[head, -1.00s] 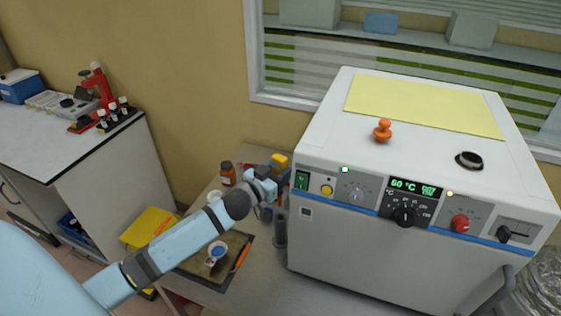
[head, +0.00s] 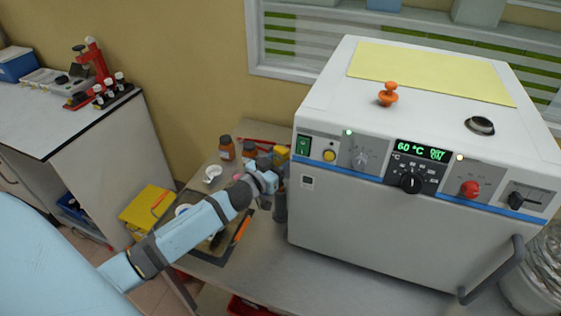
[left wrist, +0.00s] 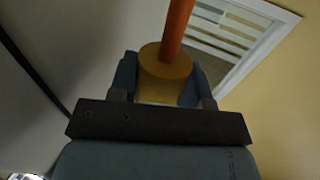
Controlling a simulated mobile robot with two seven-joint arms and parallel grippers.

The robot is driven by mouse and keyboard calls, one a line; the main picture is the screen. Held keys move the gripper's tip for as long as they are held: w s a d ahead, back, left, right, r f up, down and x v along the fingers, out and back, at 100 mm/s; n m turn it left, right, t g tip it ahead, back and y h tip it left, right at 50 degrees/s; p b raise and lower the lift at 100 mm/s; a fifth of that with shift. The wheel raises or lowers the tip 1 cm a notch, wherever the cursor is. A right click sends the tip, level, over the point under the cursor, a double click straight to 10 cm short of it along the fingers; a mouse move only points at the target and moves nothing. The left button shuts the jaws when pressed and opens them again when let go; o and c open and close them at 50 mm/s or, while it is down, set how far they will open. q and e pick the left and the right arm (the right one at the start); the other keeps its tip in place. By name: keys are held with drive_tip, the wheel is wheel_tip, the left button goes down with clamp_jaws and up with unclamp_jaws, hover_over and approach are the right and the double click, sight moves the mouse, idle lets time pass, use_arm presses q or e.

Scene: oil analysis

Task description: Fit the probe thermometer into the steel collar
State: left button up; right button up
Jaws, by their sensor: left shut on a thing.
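My left gripper (head: 272,174) is just left of the white oven's front corner. It is shut on a yellow body with an orange rod, which I take to be the probe thermometer (head: 281,152). In the left wrist view the gripper (left wrist: 162,88) has the yellow body between its two blue fingers, and the orange rod (left wrist: 176,30) runs up out of the picture. The steel collar (head: 480,127) is a dark ring standing on the right part of the oven's top, well away from the gripper, with its opening upward. My right gripper is not in view.
The oven (head: 380,220) has knobs and a lit display on its front. An orange knob (head: 388,94) and a yellow mat (head: 430,75) are on its top. Brown bottles (head: 227,148) and a dark tray (head: 213,257) are on the bench. A side bench (head: 50,115) is at left.

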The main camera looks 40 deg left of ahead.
use_arm(q)
wheel_tip(320, 180, down, 5)
drive_tip(key=b, duration=0.4)
wheel_tip(320, 180, down, 2)
drive_tip(key=shift+b, duration=0.65)
drive_tip(key=shift+f+b, duration=0.35)
drive_tip(key=shift+f, duration=0.15)
drive_tip(key=o, duration=1)
drive_tip(key=shift+o, duration=0.2)
drive_tip(key=s+a+b, duration=0.1)
drive_tip(key=s, duration=1.2)
drive_tip(key=shift+s+a+b, duration=0.25)
drive_tip(key=shift+s+b, duration=0.1)
